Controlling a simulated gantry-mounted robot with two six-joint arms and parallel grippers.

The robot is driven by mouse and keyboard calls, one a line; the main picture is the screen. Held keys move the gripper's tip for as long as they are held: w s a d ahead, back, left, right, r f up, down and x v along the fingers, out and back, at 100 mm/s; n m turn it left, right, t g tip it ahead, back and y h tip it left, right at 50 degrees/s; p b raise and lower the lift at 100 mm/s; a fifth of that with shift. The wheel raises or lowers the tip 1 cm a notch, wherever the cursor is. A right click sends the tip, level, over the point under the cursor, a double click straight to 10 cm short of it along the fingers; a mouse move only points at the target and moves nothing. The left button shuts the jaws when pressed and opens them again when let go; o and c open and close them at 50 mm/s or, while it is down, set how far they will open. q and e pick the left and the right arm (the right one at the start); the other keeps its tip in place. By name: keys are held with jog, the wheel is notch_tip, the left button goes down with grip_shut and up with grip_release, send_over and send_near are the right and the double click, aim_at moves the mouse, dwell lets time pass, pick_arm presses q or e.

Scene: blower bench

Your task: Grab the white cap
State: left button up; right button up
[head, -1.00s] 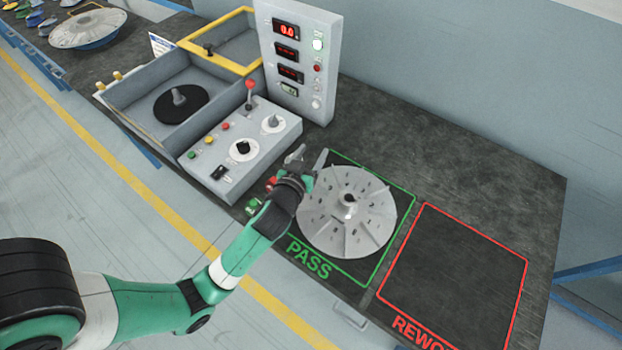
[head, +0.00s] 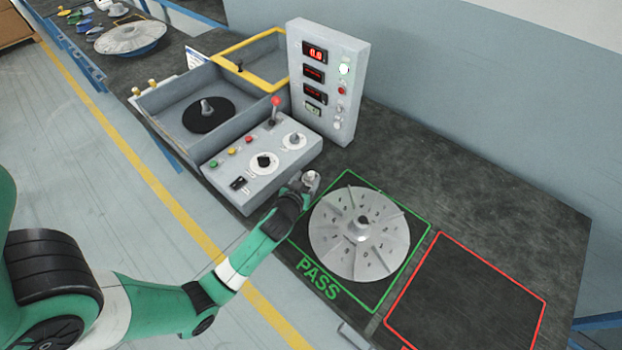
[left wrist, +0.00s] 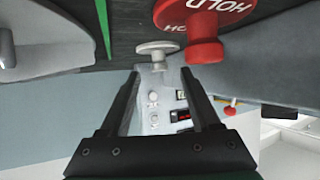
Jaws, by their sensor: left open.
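The white cap (left wrist: 156,48), a pale round disc on a short stem, shows in the left wrist view just beyond my fingertips, in line with the gap between them. My left gripper (left wrist: 160,74) is open, with one dark finger on each side of the gap. In the head view my left gripper (head: 303,187) is at the left edge of the green PASS square. A pale rounded shape shows at its tip there; I cannot tell whether it is the cap. My right gripper is not in view.
A red HOLD stamp (left wrist: 203,30) stands close beside the cap. A finned grey impeller (head: 362,232) lies on the PASS square. The control box (head: 262,162) and upright display panel (head: 327,80) stand behind the gripper. The red-outlined square (head: 465,305) is empty.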

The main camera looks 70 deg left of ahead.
aim_at(311, 174)
pick_arm(q)
jog(key=b+x, duration=0.1)
jog(key=x, duration=0.3)
jog(key=shift+w+a, duration=0.1)
jog(key=shift+a, duration=0.05)
jog(key=shift+c, duration=0.3)
grip_shut()
